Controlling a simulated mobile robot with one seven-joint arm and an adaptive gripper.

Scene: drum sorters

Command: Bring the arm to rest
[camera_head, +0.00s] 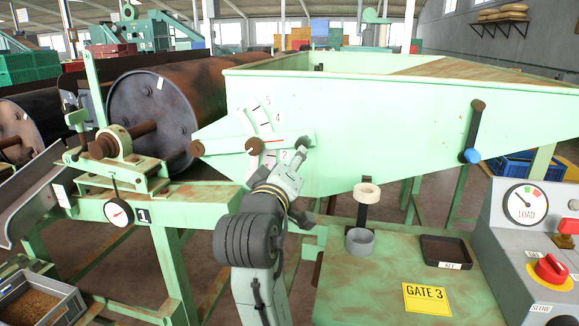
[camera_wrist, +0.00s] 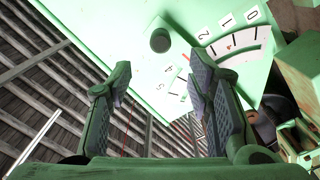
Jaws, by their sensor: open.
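My gripper (camera_head: 294,172) is raised in front of the pale green hopper (camera_head: 400,125), near its numbered scale. In the wrist view my gripper (camera_wrist: 158,85) has its two fingers wide apart, with nothing held between them. The hopper's side, the scale (camera_wrist: 232,42) and a dark round knob (camera_wrist: 159,40) show beyond the fingers. In the head view a pale green lever (camera_head: 225,142) with brown knobs crosses the scale, and its right end is close to my gripper. Whether they touch cannot be told. My arm rises from the bottom of the head view, bent at a dark joint.
A control box (camera_head: 530,240) stands at right. A rusty drum (camera_head: 170,105) and a green frame with a dial (camera_head: 118,212) are at left.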

